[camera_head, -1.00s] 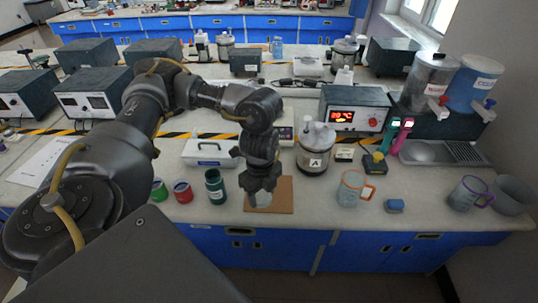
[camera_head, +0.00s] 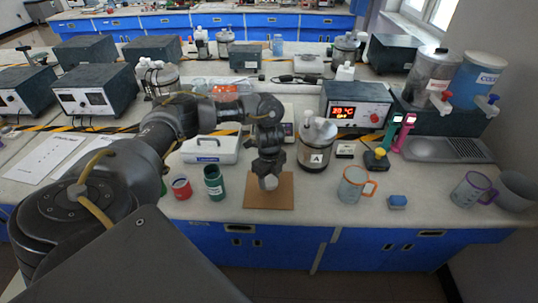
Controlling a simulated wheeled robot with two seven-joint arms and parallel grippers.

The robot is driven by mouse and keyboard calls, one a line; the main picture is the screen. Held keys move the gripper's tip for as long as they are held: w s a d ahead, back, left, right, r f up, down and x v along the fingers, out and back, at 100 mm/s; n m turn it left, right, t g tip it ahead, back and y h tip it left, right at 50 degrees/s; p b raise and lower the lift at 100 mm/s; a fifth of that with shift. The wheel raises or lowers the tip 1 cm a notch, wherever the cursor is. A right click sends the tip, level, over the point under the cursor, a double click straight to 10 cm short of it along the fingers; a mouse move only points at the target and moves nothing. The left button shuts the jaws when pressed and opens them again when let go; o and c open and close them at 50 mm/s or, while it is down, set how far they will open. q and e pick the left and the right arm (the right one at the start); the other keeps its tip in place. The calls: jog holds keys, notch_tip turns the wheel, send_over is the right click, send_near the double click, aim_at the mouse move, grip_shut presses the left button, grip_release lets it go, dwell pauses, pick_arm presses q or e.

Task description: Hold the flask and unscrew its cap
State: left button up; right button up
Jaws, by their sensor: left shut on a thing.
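My left gripper (camera_head: 269,168) points down over the brown mat (camera_head: 282,202) and is shut on a small pale flask (camera_head: 270,183). Only the lower part of the flask shows below the fingers, and it seems held a little above the mat. Its cap cannot be made out; my fingers hide the upper part. My right gripper is not in view.
Left of the mat stand a dark green cup (camera_head: 215,184) and a red can (camera_head: 181,188). Behind are a white case (camera_head: 209,152) and a steel vessel marked A (camera_head: 315,157). An orange-handled beaker (camera_head: 353,187) and a blue block (camera_head: 397,202) are right.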

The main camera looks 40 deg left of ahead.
aim_at(269, 180)
pick_arm(q)
notch_tip(269, 180, down, 2)
jog(key=shift+f, duration=0.15)
jog(key=shift+f, duration=0.15)
jog(key=o, duration=1.1)
jog(key=shift+r, duration=0.4)
notch_tip(269, 180, up, 12)
jog(key=shift+f+p, duration=0.15)
jog(key=shift+p, duration=0.9)
